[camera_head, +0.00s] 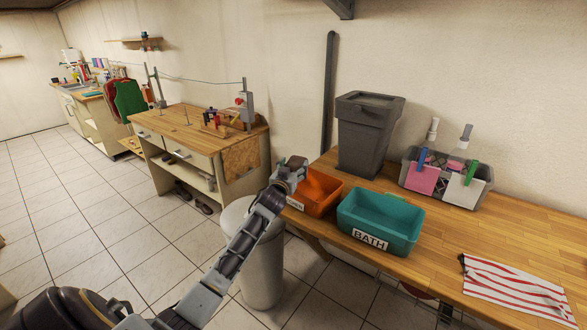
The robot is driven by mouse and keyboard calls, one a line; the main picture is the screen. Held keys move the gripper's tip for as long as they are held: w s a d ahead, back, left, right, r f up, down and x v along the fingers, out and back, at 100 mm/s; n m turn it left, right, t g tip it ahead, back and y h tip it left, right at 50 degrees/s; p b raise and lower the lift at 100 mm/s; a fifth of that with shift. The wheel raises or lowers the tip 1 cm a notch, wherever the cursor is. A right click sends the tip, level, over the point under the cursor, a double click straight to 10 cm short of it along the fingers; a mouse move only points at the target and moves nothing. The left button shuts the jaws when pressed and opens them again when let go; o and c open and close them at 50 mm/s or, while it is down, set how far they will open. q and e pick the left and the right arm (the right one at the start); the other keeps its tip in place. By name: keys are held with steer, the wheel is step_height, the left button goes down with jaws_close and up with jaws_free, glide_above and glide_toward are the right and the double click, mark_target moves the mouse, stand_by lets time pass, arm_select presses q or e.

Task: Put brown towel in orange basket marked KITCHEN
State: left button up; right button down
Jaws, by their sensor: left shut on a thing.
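The orange basket (325,206) stands on the wooden table, left of the teal basket. Its front label shows only in part, because my left arm covers its left side. My left gripper (297,168) is at the back left of the orange basket, close to its rim. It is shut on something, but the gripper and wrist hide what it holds. I cannot make out the brown towel clearly. My right gripper is not in view.
The teal basket (381,222) is marked BATH. Behind are a dark grey bin (368,135) and a grey caddy (484,185). A red-and-white striped cloth (515,289) lies at the front right. A pale round bin (262,275) stands on the floor by the table.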

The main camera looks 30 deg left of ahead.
arm_select(q)
steer(key=shift+f+b, duration=0.3)
steer(key=shift+f, duration=0.3)
steer(key=o, duration=1)
steer(key=shift+r, duration=0.15)
steer(key=shift+r+p, duration=0.3)
steer(key=shift+r, duration=0.15)
steer(key=shift+s, duration=0.15)
steer(key=b+v, duration=0.1)
steer(key=v, duration=1)
steer(key=shift+s, duration=0.3)
